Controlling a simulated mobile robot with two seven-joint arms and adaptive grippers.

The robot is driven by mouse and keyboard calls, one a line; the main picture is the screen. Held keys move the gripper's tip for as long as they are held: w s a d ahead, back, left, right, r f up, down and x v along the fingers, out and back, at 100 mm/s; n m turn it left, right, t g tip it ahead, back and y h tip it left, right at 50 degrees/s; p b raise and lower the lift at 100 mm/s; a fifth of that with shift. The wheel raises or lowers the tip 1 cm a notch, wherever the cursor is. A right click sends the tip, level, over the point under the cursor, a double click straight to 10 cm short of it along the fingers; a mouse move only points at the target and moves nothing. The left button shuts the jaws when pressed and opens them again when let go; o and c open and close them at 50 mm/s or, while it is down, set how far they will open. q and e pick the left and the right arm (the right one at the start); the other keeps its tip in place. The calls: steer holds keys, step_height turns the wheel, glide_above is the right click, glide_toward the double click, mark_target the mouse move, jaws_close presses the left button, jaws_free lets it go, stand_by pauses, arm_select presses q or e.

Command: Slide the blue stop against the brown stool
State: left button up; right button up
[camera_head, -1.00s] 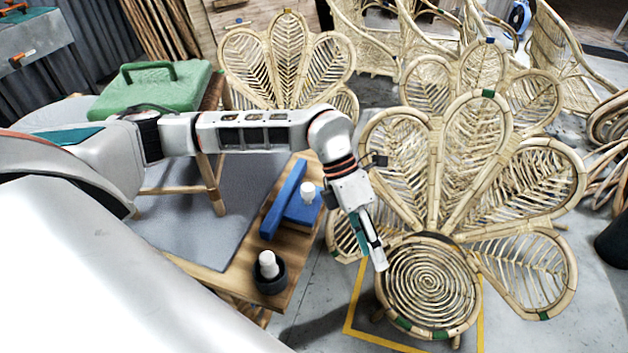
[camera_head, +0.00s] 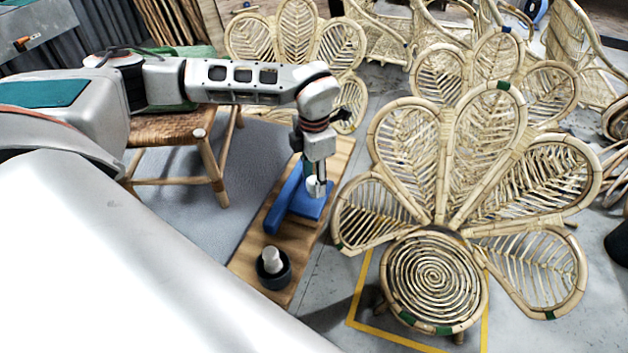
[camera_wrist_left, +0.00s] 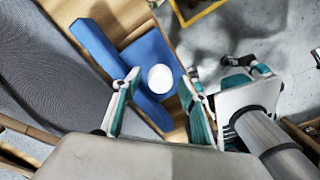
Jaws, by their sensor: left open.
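The blue stop (camera_head: 284,205) is a long blue bar joined to a flat block, lying on a wooden board. A white knob stands on its block; in the left wrist view the stop (camera_wrist_left: 95,45) shows with the round knob (camera_wrist_left: 160,78). The brown stool (camera_head: 165,130) with a woven seat stands to the left on a grey mat, apart from the stop. My left gripper (camera_head: 318,190) points down over the stop. In the left wrist view its open fingers (camera_wrist_left: 160,88) lie either side of the knob, with gaps.
A dark round piece with a white knob (camera_head: 272,262) stands at the board's near end. A rattan chair (camera_head: 435,275) stands at the right inside yellow floor tape. A green case (camera_head: 172,92) is partly hidden behind my left arm. The grey mat (camera_head: 240,205) shows bare between stool and board.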

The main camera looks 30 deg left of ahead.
arm_select(q)
steer(key=shift+f, duration=0.6)
jaws_close()
steer(key=s+a+p, duration=0.1)
steer(key=a, duration=0.3)
steer(key=s+a+p, duration=0.1)
steer(key=a, duration=0.3)
steer(key=s+a+p, duration=0.1)
steer(key=a, duration=0.3)
steer(key=shift+a+r, duration=0.1)
steer(key=shift+a, duration=0.6)
steer(key=shift+s, duration=0.1)
jaws_free()
